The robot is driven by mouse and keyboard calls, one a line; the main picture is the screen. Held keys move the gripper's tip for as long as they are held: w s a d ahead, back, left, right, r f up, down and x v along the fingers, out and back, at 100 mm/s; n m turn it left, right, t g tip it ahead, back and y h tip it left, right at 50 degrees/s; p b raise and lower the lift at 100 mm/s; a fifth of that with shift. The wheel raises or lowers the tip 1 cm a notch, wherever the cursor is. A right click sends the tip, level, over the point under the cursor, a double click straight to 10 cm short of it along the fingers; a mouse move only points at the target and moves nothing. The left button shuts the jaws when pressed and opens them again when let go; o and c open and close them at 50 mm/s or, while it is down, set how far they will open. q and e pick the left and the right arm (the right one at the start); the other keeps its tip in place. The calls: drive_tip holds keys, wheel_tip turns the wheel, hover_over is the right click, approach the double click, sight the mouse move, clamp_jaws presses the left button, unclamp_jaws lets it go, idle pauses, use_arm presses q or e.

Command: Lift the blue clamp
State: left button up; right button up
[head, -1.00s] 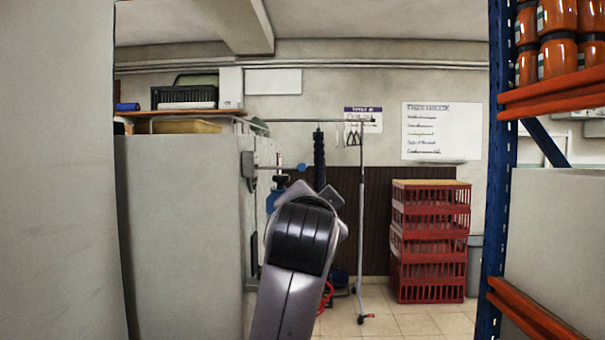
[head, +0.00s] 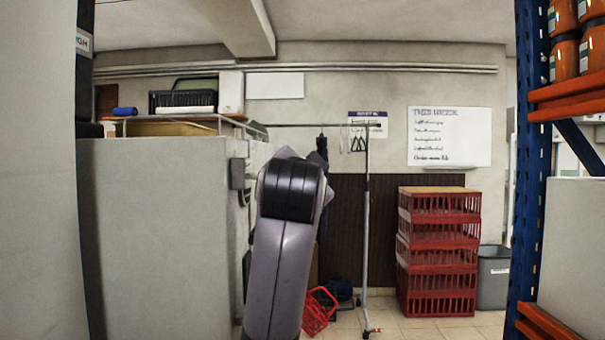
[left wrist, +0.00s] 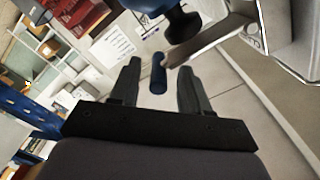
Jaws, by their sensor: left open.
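In the head view my own arm fills the middle, hiding the clamp and the fingertips. My right gripper is out of view.
A grey cabinet (head: 155,235) stands close on the left. A clothes rail (head: 366,230), red crates (head: 438,250) and a grey bin (head: 493,278) stand behind. A blue and orange rack (head: 528,170) with orange jars is on the right. A red basket (head: 318,310) lies on the floor.

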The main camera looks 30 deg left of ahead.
use_arm(q)
drive_tip(key=shift+x, duration=1.15)
clamp_jaws()
drive_tip(key=shift+r, duration=0.1)
